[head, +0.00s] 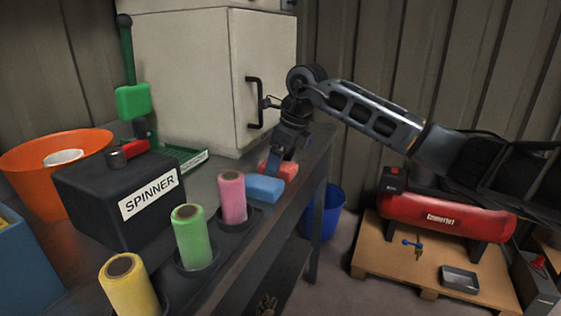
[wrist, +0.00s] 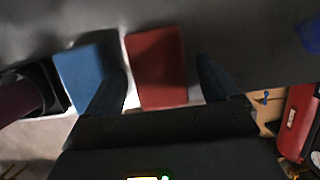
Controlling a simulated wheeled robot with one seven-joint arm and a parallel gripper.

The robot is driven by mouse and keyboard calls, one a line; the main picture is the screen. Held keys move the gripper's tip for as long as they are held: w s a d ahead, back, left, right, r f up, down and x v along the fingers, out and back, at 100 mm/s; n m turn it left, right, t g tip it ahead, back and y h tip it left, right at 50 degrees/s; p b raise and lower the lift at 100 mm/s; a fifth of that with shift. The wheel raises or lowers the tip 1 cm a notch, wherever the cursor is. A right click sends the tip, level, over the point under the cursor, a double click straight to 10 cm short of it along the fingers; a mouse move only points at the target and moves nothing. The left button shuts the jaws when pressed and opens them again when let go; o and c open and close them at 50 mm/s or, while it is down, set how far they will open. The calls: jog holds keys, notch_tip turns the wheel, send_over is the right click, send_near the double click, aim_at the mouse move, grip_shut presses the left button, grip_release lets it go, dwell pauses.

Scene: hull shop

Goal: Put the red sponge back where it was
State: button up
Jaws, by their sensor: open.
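The red sponge (head: 281,170) lies on the dark workbench near its front edge, just beyond the blue sponge (head: 265,188). My gripper (head: 276,166) is down at the red sponge and partly hides it in the head view. In the wrist view the red sponge (wrist: 156,68) lies between my two open fingers, with the right finger apart from it and the left finger close to its left edge. The blue sponge (wrist: 82,78) is just left of the left finger there. I cannot tell whether the left finger touches either sponge.
Pink (head: 232,197), green (head: 192,236) and yellow (head: 130,284) spools stand in holders along the bench's front. A black spinner box (head: 90,205), an orange bucket (head: 25,165) and a white cabinet (head: 190,80) stand behind. A blue bucket (head: 331,208) and red compressor (head: 440,215) are beyond the bench.

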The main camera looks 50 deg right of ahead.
jog(key=v, duration=1.2)
dwell(0.3)
